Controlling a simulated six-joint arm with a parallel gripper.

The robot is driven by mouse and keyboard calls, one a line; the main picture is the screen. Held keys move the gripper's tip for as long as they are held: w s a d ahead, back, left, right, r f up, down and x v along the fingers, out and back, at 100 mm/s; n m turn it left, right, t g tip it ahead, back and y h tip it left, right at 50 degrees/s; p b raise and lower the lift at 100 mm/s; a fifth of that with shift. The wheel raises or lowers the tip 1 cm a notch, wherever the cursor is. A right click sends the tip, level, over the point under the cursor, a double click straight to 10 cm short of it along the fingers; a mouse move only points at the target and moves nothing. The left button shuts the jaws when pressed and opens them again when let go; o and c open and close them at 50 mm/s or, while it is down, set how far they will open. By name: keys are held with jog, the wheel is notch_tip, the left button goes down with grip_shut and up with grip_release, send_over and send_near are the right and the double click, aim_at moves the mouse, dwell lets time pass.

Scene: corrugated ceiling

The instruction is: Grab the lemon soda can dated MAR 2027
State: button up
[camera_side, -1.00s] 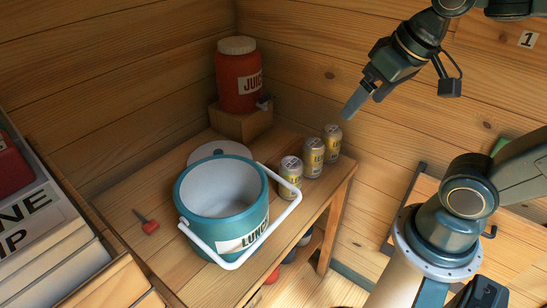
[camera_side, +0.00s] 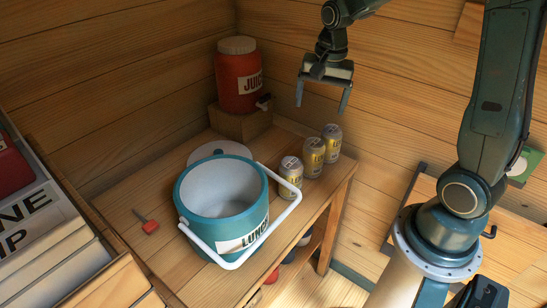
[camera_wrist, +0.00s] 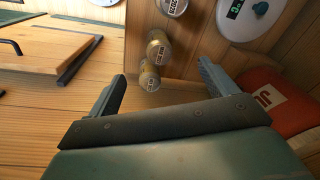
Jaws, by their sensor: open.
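Three yellow-and-silver soda cans stand upright in a row on the wooden table: a near can (camera_side: 290,176), a middle can (camera_side: 313,157) and a far can (camera_side: 331,142). Their tops bear small date labels, too small to read. In the wrist view the cans run downward from the top edge: one cut by the edge (camera_wrist: 174,6), a middle one (camera_wrist: 159,44) and a lowest one (camera_wrist: 149,76). My gripper (camera_side: 322,99) is open and empty, above and apart from the cans. Its fingers (camera_wrist: 160,72) frame the lowest can in the wrist view.
A teal cooler (camera_side: 190,222) with a white handle stands left of the near can, the handle close to it. A red juice jug (camera_side: 238,80) stands on a wooden block (camera_side: 240,124) behind. A red-handled tool (camera_side: 148,225) lies left.

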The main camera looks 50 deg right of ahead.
aim_at(315, 142)
jog(key=w+d+f+m, duration=0.1)
jog(key=f, duration=0.1)
jog(key=d+f+m, duration=0.1)
jog(key=f, duration=0.1)
jog(key=w+d+f+m+g, duration=0.1)
jog(key=d+f, duration=0.1)
jog(key=shift+w+d+f+m, duration=0.1)
jog(key=shift+w+f+m, duration=0.25)
jog(key=shift+m, duration=0.05)
jog(key=shift+f, duration=0.15)
jog(key=shift+f, duration=4.15)
jog(key=shift+f, duration=0.15)
jog(key=shift+s+f, duration=0.1)
jog(key=shift+f, duration=2.35)
